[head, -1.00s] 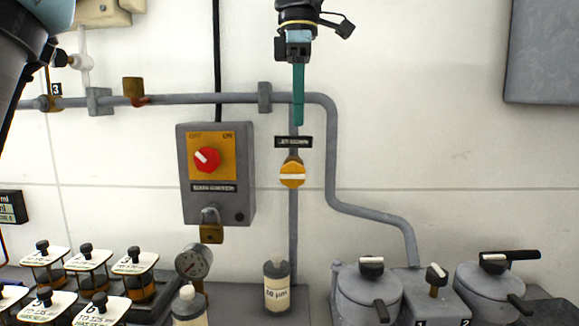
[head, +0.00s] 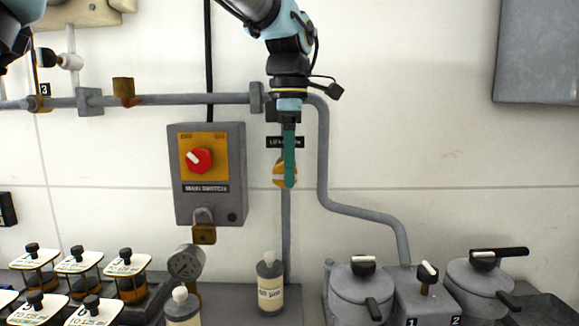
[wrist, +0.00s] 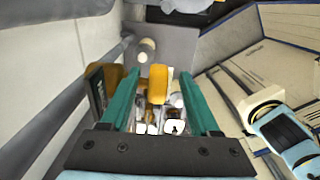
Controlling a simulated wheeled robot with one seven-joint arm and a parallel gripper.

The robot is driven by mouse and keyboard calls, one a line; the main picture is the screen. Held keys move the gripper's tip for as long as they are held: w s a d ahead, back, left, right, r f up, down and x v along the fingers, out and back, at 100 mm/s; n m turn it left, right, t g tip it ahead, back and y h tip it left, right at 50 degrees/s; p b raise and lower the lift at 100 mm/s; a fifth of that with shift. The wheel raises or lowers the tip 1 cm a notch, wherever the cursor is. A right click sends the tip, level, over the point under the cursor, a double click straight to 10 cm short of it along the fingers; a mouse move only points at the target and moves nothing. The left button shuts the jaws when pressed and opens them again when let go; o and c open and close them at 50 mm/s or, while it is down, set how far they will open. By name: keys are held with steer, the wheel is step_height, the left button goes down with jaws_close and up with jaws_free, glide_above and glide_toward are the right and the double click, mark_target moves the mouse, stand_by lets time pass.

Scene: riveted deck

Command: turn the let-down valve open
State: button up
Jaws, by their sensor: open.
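The let-down valve is a yellow knob (head: 278,172) on a vertical grey pipe, below a dark label plate (head: 271,142). My gripper (head: 289,184) hangs fingers-down in front of it and hides its right part in the head view. In the wrist view the yellow knob (wrist: 157,84) shows between the two teal fingers of my open gripper (wrist: 159,74), with a gap on each side. I cannot tell whether either finger touches it. The knob's white bar is hidden in the head view.
A grey switch box (head: 232,170) with a red knob (head: 199,160) is left of the valve. A horizontal pipe (head: 190,99) runs above. A white-capped bottle (head: 270,290) stands below, with lidded pots (head: 357,290) to the right and jars (head: 130,285) at left.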

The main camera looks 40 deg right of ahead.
jaws_close()
stand_by(0.3)
